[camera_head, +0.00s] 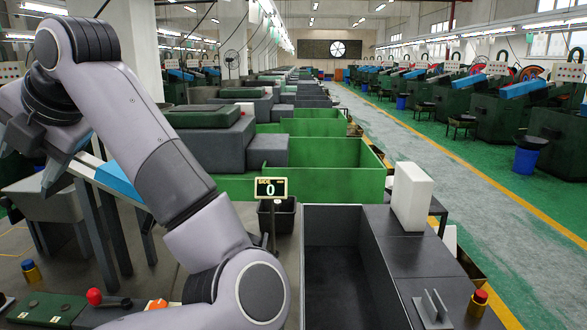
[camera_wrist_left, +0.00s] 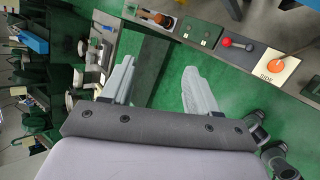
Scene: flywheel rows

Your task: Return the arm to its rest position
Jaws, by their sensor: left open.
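My left arm rises across the left half of the head view, bent at its elbow, with its gripper (camera_head: 50,178) hanging at the far left edge. In the left wrist view the gripper (camera_wrist_left: 160,63) is open, its two grey fingers well apart with nothing between them. It is clear of the control strip that shows beyond the fingers. My right gripper is in neither view.
A red-knobbed lever (camera_head: 94,297) and an orange button (camera_head: 157,304) are at the front left. A counter display (camera_head: 270,188) reads 0. An empty dark bin (camera_head: 335,285), a white block (camera_head: 411,196) and a grey bracket (camera_head: 432,308) are at right.

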